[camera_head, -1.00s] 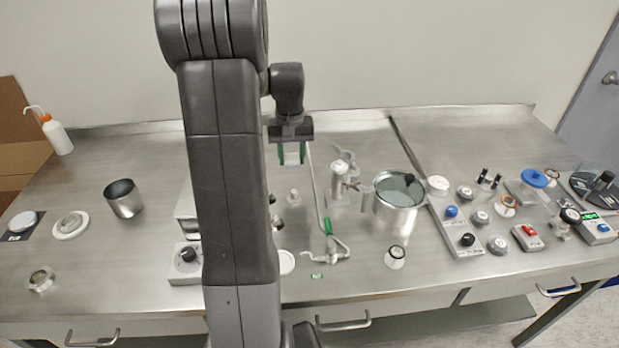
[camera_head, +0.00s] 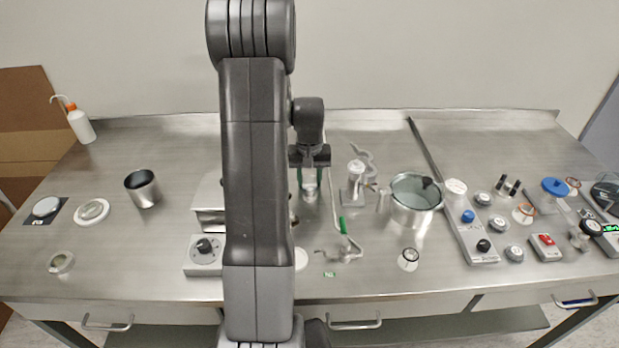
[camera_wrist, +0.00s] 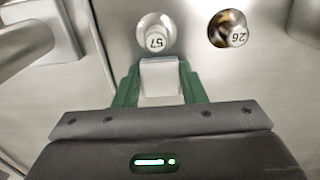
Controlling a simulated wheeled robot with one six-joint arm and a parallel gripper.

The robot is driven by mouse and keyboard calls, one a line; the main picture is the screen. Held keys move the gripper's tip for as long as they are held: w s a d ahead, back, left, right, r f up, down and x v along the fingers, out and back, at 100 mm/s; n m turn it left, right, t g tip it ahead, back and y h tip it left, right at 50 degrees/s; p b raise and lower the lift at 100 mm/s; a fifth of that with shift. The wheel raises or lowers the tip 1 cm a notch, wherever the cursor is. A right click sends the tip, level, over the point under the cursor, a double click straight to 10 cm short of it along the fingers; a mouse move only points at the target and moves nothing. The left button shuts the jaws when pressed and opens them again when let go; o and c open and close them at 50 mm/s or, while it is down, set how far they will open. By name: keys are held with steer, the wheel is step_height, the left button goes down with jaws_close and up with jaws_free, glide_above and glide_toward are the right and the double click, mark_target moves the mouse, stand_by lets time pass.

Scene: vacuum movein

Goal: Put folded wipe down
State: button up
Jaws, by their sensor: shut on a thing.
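The folded wipe (camera_wrist: 160,80) is a small white block in the wrist view, held between the green fingers of my gripper (camera_wrist: 158,84). My gripper is shut on it. In the head view my gripper (camera_head: 309,180) points down over the middle of the bench (camera_head: 165,255), just right of my own arm. The wipe cannot be made out clearly there. In the wrist view a round metal part marked 57 (camera_wrist: 156,40) lies just beyond the wipe. I cannot tell the height of the wipe above the bench.
A second round part marked 26 (camera_wrist: 228,28) lies to the right. A bent metal rod with a green sleeve (camera_head: 343,226), a glass-lidded pot (camera_head: 415,210) and control boxes (camera_head: 478,235) stand right of my gripper. A steel beaker (camera_head: 144,190) stands left, with clear bench around it.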

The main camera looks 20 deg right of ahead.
steer(key=o, duration=0.9)
steer(key=shift+o, duration=0.2)
